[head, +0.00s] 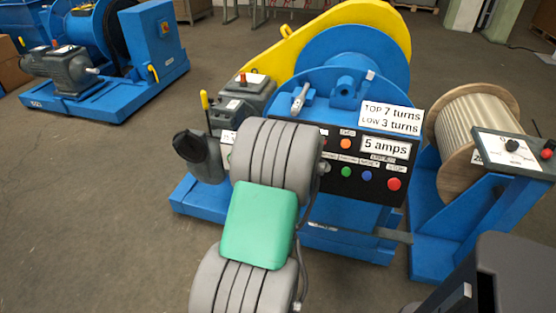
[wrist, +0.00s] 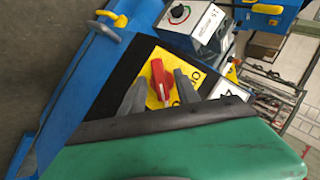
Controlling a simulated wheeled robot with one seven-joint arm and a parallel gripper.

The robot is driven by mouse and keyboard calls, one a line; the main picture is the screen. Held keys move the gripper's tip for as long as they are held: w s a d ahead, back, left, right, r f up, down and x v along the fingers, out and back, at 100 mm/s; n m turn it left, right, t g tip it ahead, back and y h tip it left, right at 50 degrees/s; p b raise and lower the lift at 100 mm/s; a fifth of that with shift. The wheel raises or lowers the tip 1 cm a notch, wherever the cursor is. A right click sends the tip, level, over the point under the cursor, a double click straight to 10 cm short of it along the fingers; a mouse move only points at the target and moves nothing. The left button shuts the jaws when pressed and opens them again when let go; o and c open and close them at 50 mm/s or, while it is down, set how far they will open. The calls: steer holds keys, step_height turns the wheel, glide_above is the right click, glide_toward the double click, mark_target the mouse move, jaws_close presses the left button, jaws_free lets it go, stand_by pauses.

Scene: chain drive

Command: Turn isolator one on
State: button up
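A red rotary isolator handle (wrist: 158,82) sits on a yellow plate (wrist: 153,101) on a black panel in the wrist view. The handle lies nearly upright in the picture. Black lettering shows on the plate to its right, partly covered by a finger, so I cannot read the set position with certainty. My gripper (wrist: 159,77) is open, with one dark finger on each side of the handle. I see gaps between fingers and handle, and cannot tell how deep the fingers reach. In the head view my arm hides the isolator.
A blue winch frame (head: 335,240) carries a black control panel (head: 350,187) with coloured buttons and a "5 amps" label. In the wrist view, a grey box with a dial (wrist: 190,22) and a yellow-capped lever (wrist: 105,22) stand close beyond the isolator. A rope drum (head: 470,125) stands at right.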

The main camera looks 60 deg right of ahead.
steer(key=v, duration=0.6)
steer(key=shift+a+r+p, duration=0.2)
steer(key=shift+a+p, duration=0.05)
steer(key=shift+p, duration=0.05)
steer(key=shift+s, duration=0.15)
